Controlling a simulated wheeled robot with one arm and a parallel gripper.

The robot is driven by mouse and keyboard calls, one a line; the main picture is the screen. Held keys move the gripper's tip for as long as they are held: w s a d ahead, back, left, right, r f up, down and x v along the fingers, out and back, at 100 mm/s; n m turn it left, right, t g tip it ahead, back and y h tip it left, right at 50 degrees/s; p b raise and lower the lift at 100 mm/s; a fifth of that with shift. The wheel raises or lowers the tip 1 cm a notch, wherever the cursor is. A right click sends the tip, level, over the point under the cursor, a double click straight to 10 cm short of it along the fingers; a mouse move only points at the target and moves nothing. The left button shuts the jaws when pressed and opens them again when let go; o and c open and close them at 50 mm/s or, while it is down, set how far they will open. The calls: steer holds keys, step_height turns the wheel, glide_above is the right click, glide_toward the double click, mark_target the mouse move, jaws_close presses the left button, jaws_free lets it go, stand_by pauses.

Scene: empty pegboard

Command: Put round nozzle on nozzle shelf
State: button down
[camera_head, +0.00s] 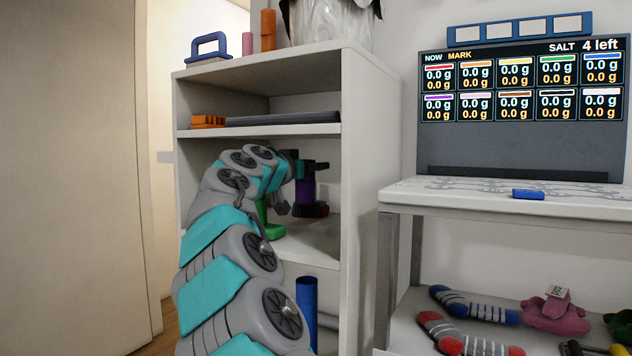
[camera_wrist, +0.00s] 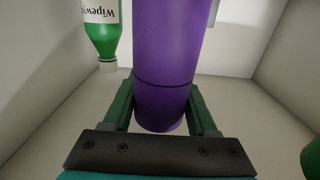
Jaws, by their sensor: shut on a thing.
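My gripper (camera_head: 308,168) reaches into the middle compartment of the white shelf unit (camera_head: 357,180). It is shut on a purple cylinder (camera_head: 305,192), which has a dark part below it in the head view. In the wrist view the purple cylinder (camera_wrist: 168,60) stands between the two dark green fingers (camera_wrist: 163,105), with a thin dark line around it. I cannot tell whether it is the round nozzle. My arm covers much of the compartment. Orange pieces (camera_head: 208,121) and a flat dark slab (camera_head: 283,118) lie on the upper shelf board.
A green bottle (camera_wrist: 101,30) with a white label is left of the held cylinder in the wrist view. Another green thing (camera_wrist: 312,157) is at the right edge. A blue tube (camera_head: 307,300) stands below. A workbench with a screen (camera_head: 520,150) is to the right.

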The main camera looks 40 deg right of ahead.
steer(key=shift+w+d+f, duration=0.1)
steer(key=shift+d+f, duration=0.25)
steer(key=shift+f, duration=0.25)
steer(key=shift+w+d+f, duration=0.15)
steer(key=shift+d+f, duration=0.15)
steer(key=shift+f, duration=0.35)
steer(key=shift+w+d+f, duration=0.1)
steer(key=shift+d+f, duration=0.25)
steer(key=shift+f, duration=0.25)
steer(key=shift+c, duration=1)
jaws_free()
steer(key=shift+f, duration=0.1)
steer(key=b, duration=0.1)
glide_toward(300, 183)
steer(key=x, duration=0.5)
steer(key=shift+d, duration=0.25)
